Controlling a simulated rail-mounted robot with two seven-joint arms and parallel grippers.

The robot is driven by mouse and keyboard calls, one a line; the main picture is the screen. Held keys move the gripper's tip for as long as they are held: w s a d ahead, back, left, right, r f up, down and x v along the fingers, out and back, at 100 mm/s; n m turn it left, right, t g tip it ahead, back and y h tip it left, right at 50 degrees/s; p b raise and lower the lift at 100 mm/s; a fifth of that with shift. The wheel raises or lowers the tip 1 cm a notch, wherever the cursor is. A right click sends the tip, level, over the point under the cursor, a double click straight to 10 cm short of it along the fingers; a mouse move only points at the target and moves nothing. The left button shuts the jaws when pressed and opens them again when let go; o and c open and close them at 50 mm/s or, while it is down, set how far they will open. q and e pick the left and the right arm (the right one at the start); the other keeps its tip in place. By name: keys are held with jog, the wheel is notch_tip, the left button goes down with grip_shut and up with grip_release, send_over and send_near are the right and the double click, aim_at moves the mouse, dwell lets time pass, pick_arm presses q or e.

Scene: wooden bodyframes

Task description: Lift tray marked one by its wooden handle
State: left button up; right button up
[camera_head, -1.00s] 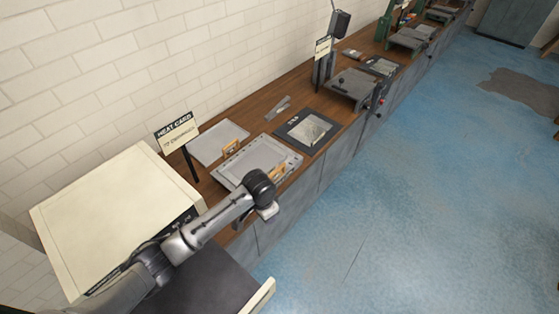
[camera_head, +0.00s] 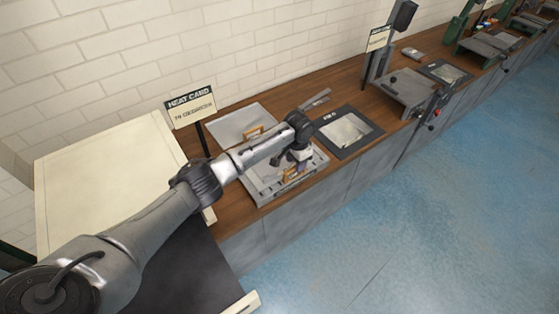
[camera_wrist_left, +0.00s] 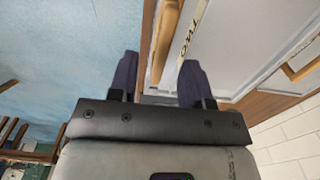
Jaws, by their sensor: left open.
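A grey tray (camera_head: 262,190) with a wooden handle (camera_head: 292,174) lies on the counter, partly hidden by my left arm. A second, flatter grey tray (camera_head: 235,125) with a wooden handle (camera_head: 256,132) lies behind it by the wall. My left gripper (camera_head: 297,160) is above the front tray, near its handle. In the left wrist view, my left gripper (camera_wrist_left: 158,78) is open and empty, with a wooden handle (camera_wrist_left: 166,38) just ahead of and partly between its fingertips. Dark lettering is on the tray surface (camera_wrist_left: 215,35) beside it, too skewed to read surely. My right gripper is out of view.
A cream box-shaped unit (camera_head: 105,185) stands at left, beside a sign (camera_head: 190,104) on a post. A dark framed panel (camera_head: 347,131) and a grey tool (camera_head: 316,100) lie right of the trays. A machine (camera_head: 405,92) stands farther along the counter.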

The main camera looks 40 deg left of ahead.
aim_at(295, 176)
pick_arm(q)
jog(key=shift+w+a+f+b, duration=0.1)
jog(key=shift+f+b, duration=0.25)
jog(key=shift+f, duration=1.35)
jog(key=shift+w+f+b, duration=0.1)
jog(key=shift+f+b, duration=0.2)
jog(key=shift+f, duration=1.35)
grip_shut()
jog(key=shift+r, duration=0.1)
